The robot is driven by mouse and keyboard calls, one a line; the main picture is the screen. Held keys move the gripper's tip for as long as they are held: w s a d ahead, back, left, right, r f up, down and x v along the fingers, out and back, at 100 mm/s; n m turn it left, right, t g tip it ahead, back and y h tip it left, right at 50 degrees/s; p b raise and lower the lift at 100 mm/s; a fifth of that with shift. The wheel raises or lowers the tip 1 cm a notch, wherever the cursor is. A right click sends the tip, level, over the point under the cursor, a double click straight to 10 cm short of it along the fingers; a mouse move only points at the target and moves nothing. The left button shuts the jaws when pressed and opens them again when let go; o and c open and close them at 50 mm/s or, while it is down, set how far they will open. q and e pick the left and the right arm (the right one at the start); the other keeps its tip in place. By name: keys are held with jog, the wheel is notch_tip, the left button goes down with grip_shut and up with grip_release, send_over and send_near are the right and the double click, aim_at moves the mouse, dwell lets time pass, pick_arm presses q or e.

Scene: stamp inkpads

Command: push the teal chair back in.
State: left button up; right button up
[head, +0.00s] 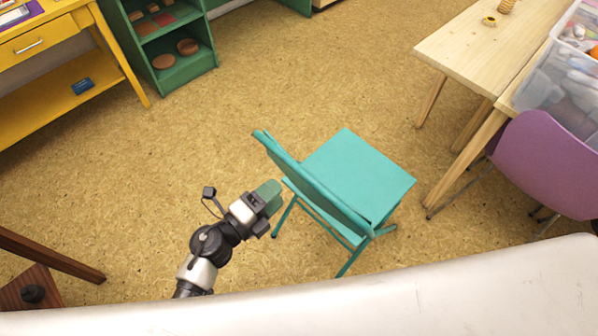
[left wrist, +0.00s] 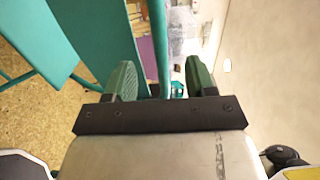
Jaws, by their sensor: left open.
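The teal chair (head: 350,180) stands upright on the floor in the middle of the head view, its backrest facing my left arm and its seat toward the wooden table (head: 490,50). A floor gap separates chair and table. My left gripper (head: 270,195) is open beside the backrest's near side. In the left wrist view, a teal chair tube (left wrist: 158,45) shows between the open green finger pads of the left gripper (left wrist: 160,80); I cannot tell whether they touch it. My right gripper is not in view.
A purple chair (head: 548,165) and a clear plastic bin (head: 560,75) are at the right. A yellow desk (head: 60,40) and green shelf (head: 175,75) stand at the upper left. A brown wooden piece (head: 50,255) is at lower left. Floor left of the chair is clear.

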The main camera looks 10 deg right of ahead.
aim_at(303, 172)
pick_arm(q)
jog(key=x, duration=0.9)
jog(key=shift+w+d, duration=0.1)
jog(key=shift+d, duration=0.1)
grip_shut()
jog(key=shift+f, duration=0.1)
dwell(0.9)
